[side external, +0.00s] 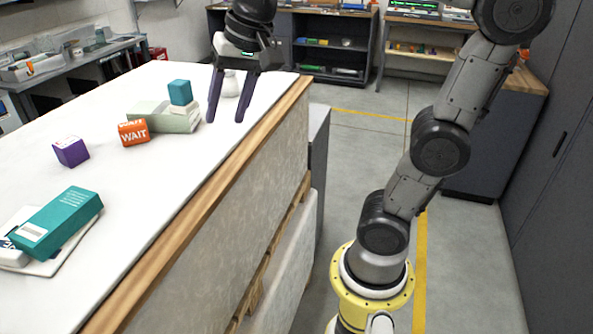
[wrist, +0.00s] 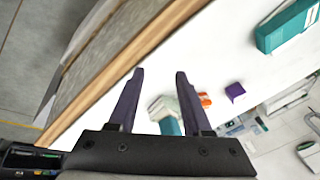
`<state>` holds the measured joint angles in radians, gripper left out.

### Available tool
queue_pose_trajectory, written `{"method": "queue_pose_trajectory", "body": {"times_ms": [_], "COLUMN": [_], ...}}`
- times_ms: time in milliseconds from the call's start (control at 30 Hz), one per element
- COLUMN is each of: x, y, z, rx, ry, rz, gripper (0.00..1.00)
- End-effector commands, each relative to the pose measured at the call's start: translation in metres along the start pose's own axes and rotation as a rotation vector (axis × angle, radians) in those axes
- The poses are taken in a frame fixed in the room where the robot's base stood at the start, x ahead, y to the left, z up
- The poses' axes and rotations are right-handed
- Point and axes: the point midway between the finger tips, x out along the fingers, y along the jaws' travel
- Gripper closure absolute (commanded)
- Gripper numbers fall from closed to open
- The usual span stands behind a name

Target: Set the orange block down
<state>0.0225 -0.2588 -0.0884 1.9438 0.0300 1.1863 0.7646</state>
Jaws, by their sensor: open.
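The orange block (side external: 133,133), printed with the word WAIT, rests on the white table, touching or very near the pale green box (side external: 165,117). It also shows in the wrist view as a small orange patch (wrist: 204,99), partly hidden by a finger or the box. My gripper (side external: 225,121) is open and empty above the table near its wooden edge, to the right of the orange block and apart from it. Its two dark purple fingers also show in the wrist view (wrist: 159,74), with nothing held between them.
A teal cube (side external: 180,92) sits on top of the pale green box. A purple cube (side external: 71,152) stands to the left. A teal box (side external: 57,223) lies on flat white items at the near left. A small white object (side external: 230,84) stands behind my fingers. The table's middle front is clear.

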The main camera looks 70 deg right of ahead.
Motion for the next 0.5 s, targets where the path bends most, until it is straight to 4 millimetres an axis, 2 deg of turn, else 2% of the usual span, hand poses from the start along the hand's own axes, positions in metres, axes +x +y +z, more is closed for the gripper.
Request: {"method": "queue_pose_trajectory", "body": {"times_ms": [33,200,400,433,500], "x": [0.002,0.024,0.049,0.051,0.054], "y": [0.017,0.065,0.1,0.103,0.107], "z": [0.017,0.064,0.097,0.1,0.103], "rx": [-0.103,-0.458,-0.728,-0.75,-0.785], "ry": [0.017,0.075,0.122,0.126,0.134], "rz": [-0.012,-0.033,-0.035,-0.035,-0.035], "gripper": [0.51,0.51,0.51,0.49,0.36]}}
